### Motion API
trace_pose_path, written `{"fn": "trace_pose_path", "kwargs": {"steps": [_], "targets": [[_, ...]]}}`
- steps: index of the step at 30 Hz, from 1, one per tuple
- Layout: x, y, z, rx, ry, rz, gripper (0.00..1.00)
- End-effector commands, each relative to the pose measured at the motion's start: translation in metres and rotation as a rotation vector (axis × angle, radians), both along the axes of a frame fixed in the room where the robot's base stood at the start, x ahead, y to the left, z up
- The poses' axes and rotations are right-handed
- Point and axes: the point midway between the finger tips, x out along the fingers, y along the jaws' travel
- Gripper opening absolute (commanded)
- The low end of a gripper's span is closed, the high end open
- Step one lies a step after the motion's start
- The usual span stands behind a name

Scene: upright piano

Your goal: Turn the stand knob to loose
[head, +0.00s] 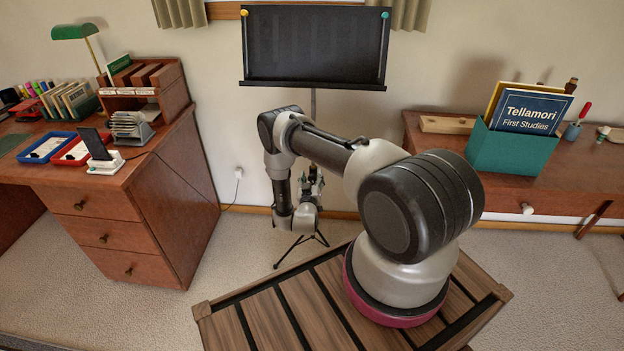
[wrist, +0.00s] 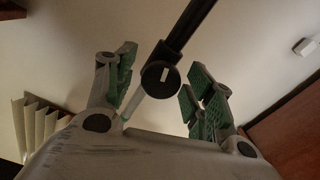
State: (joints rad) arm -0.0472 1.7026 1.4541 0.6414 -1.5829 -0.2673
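A black music stand holds up a wide dark desk (head: 315,45) on a thin pole (head: 313,103), with tripod legs (head: 300,243) on the carpet. In the wrist view the stand's round black knob (wrist: 160,79) sits on the pole (wrist: 190,22) and bears a short white mark, close to upright and slightly tilted. My gripper (wrist: 158,76) is open, with one green-padded finger to each side of the knob. Gaps show between the knob and both fingers. In the head view my gripper (head: 311,182) is at the pole, and the knob is hidden there.
A wooden desk (head: 180,200) with trays, a phone stand and a lamp stands at the left. At the right a wooden piece (head: 420,140) holds a teal box of books (head: 510,145). Curtains (wrist: 38,125) and a wall outlet show. Open carpet lies around the tripod.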

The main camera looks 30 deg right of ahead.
Motion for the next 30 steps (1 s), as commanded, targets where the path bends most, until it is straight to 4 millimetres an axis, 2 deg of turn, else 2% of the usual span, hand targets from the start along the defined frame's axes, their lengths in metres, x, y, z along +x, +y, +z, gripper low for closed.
{"fn": "trace_pose_path", "kwargs": {"steps": [5, 8, 21, 25, 30], "targets": [[-0.001, 0.001, 0.000, 0.000, 0.000, 0.000, 0.53], [-0.008, 0.006, -0.001, 0.001, 0.003, 0.001, 0.53], [-0.083, 0.057, -0.001, -0.001, 0.003, 0.004, 0.53], [-0.095, 0.065, 0.000, -0.001, 0.001, 0.002, 0.53], [-0.100, 0.067, 0.000, 0.000, 0.000, 0.000, 0.53]]}}
